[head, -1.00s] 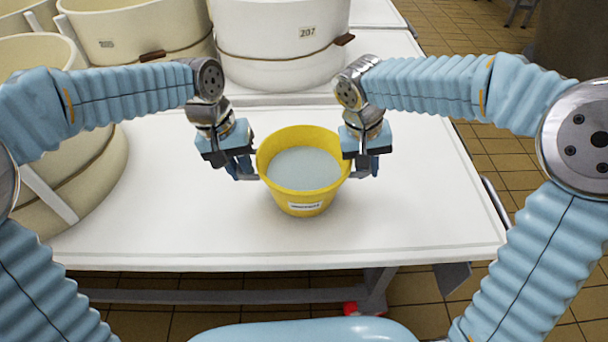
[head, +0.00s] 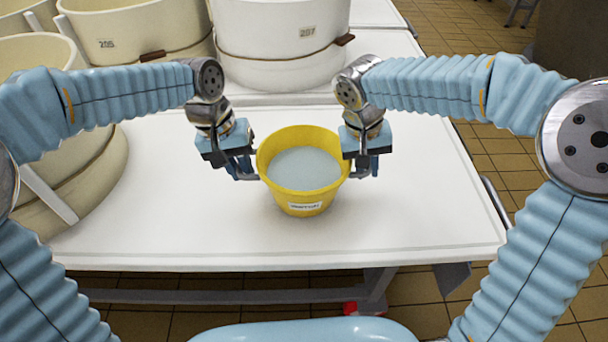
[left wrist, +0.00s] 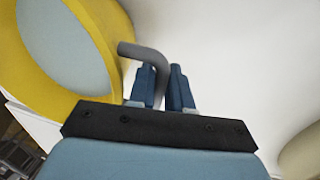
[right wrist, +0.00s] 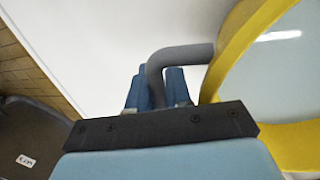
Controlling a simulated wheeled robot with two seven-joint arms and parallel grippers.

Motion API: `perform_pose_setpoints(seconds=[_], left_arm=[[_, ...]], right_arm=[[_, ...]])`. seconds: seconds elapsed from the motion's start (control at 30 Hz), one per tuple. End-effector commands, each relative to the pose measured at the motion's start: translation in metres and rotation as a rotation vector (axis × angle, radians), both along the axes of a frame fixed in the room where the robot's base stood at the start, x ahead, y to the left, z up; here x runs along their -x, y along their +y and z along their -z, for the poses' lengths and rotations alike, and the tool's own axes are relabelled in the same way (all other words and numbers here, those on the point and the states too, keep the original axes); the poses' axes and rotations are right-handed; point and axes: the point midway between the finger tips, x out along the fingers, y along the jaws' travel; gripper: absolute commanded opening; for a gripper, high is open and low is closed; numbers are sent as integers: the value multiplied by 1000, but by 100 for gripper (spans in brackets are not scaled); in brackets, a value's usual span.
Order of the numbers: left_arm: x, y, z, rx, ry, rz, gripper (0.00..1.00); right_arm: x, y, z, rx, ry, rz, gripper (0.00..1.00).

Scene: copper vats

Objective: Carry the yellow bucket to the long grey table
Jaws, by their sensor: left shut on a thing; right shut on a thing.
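The yellow bucket (head: 304,197) is upright on or just above the white table, filled with a pale grey-blue content. It has a white label on its front and a grey handle on each side. My left gripper (head: 243,175) is at its left side, shut on the left handle (left wrist: 148,58). My right gripper (head: 364,172) is at its right side, shut on the right handle (right wrist: 178,55). The bucket wall shows beside the fingers in both the left wrist view (left wrist: 105,35) and the right wrist view (right wrist: 232,45). I cannot identify a long grey table in view.
The white table (head: 420,210) has free room around the bucket. Large cream round vats (head: 280,40) stand behind it, and another (head: 95,175) stands at the left. Tiled floor (head: 500,155) shows at the right. A red item (head: 350,308) is low under the table's front.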

Motion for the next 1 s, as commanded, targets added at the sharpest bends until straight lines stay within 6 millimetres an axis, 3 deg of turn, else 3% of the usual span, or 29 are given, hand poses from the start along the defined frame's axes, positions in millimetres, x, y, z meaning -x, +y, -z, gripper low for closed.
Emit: perform_pose_setpoints(seconds=[0.63,1.0], left_arm=[[-1,0,-5,2,-3,-1,0],[-1,0,-36,1,-3,-1,0]], right_arm=[[-1,0,-5,-1,-3,-1,0],[0,0,-36,-1,-2,0,0]])
